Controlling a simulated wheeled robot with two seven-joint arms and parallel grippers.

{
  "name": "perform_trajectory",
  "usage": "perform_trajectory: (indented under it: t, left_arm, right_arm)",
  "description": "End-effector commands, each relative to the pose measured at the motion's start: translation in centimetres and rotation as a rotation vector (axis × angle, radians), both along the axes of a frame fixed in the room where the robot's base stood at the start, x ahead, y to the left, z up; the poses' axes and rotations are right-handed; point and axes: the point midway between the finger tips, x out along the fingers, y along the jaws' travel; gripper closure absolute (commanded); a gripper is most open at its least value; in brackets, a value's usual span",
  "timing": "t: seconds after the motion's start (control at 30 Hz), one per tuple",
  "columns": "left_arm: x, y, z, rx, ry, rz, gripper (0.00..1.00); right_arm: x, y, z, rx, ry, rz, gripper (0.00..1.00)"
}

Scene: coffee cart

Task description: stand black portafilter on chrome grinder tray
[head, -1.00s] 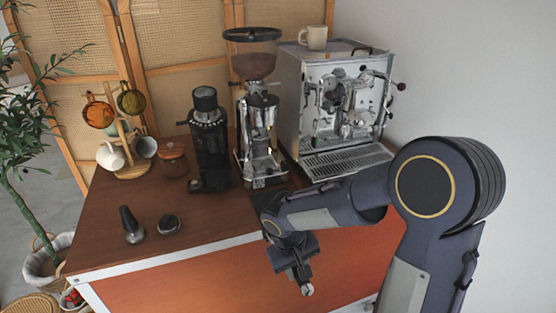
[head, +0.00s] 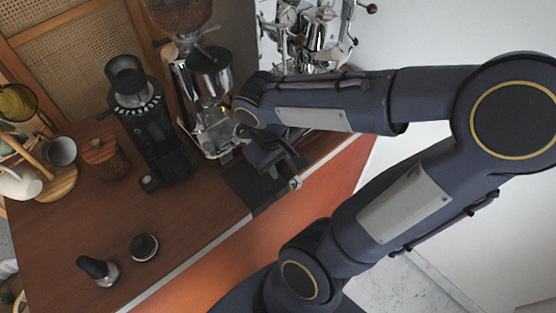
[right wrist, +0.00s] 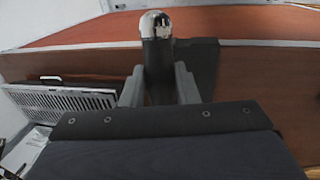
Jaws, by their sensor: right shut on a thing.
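My right gripper (head: 282,165) is shut on the black portafilter, near the counter's front edge. The portafilter's chrome end (head: 295,182) sticks out from the jaws. In the right wrist view, its black handle (right wrist: 158,72) lies between the two fingers (right wrist: 159,85), with the rounded chrome end beyond them; the rest of it is hidden. The chrome grinder (head: 207,88) stands just left of my right forearm, and its tray (head: 218,143) at its foot is partly visible. Whether the portafilter touches anything is unclear. My left gripper is not in view.
A black grinder (head: 150,130) stands left of the chrome one. A dark mat (head: 250,190) lies at the front edge. The espresso machine (head: 305,35) is behind my arm.

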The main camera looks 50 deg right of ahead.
Motion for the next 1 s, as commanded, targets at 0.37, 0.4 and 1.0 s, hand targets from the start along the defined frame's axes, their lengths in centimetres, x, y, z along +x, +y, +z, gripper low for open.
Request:
perform_trajectory:
  t: [0.37, 0.4, 1.0]
  left_arm:
    - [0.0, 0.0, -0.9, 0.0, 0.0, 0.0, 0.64]
    - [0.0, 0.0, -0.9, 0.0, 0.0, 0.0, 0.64]
    - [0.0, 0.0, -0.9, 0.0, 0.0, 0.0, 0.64]
  right_arm:
    - [3.3, -0.4, -0.6, -0.001, -0.003, 0.001, 1.0]
    - [3.6, -0.4, -0.7, -0.001, -0.003, 0.001, 1.0]
    - [8.6, -1.0, -0.9, 0.0, -0.004, 0.0, 1.0]
